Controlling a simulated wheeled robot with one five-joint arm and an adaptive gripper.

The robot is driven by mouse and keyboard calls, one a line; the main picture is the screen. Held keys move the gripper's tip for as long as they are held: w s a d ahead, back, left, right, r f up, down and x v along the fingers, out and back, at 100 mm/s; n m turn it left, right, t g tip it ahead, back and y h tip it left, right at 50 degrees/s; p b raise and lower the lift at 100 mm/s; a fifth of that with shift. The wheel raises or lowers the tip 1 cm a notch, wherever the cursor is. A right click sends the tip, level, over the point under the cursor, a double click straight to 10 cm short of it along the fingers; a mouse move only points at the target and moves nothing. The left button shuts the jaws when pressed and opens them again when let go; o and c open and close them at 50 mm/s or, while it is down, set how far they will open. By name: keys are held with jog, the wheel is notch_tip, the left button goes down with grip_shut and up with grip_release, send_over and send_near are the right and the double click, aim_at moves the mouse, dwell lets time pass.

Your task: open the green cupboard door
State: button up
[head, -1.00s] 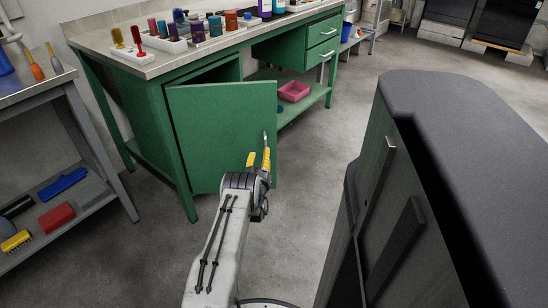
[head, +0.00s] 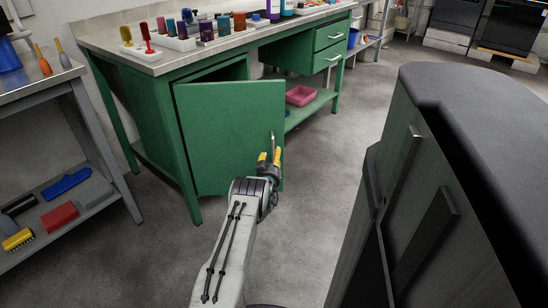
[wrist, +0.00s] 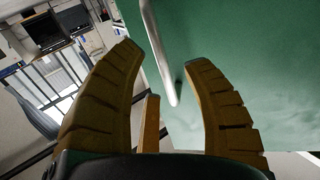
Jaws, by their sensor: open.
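The green cupboard door (head: 225,135) stands part-way open, its free edge on the right, with a dark gap above it into the cupboard. Its thin metal handle (head: 272,140) is near that edge. My gripper (head: 270,157) is at the handle's lower part, in front of the door. In the wrist view the handle (wrist: 158,50) runs down between my two spread yellow-brown fingers (wrist: 163,70), with the green door face behind and to the right. The fingers are open and not closed on the handle. Whether one finger touches it I cannot tell.
A dark-topped cabinet (head: 470,110) stands close on the right. A grey shelf trolley (head: 110,150) with brushes is on the left. The green bench's top (head: 165,62) holds racks and bottles. Bare floor lies between the bench and the dark cabinet.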

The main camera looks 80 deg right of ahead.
aim_at(273, 152)
jog(key=shift+d+b, duration=1.5)
jog(key=shift+d, duration=0.05)
jog(key=shift+c, duration=0.2)
grip_shut()
